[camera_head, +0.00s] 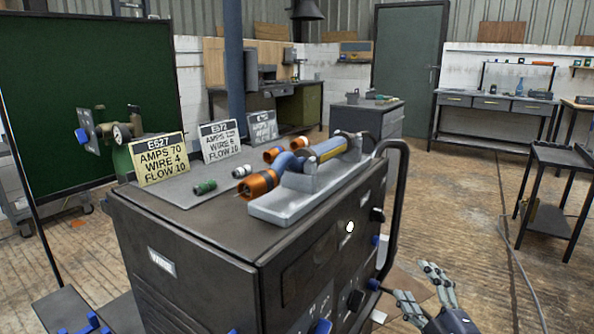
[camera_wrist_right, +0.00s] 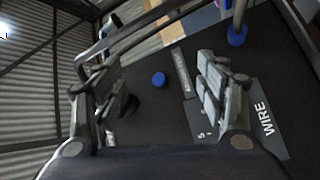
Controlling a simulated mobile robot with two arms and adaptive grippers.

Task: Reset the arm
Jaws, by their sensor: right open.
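My right gripper (camera_head: 421,289) is at the bottom right of the head view, its fingers apart and nothing between them. It is right of the dark machine (camera_head: 190,226) and looks clear of it. In the right wrist view the gripper's fingers (camera_wrist_right: 150,88) stand wide apart. Beyond them is a dark panel with a blue knob (camera_wrist_right: 158,80), another blue knob (camera_wrist_right: 237,36) and a grey "WIRE" label (camera_wrist_right: 264,119). My left gripper is not in view.
A black handle (camera_head: 397,200) bends down the machine's right side. A dark cart (camera_head: 556,190) stands at the right. Open floor lies between.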

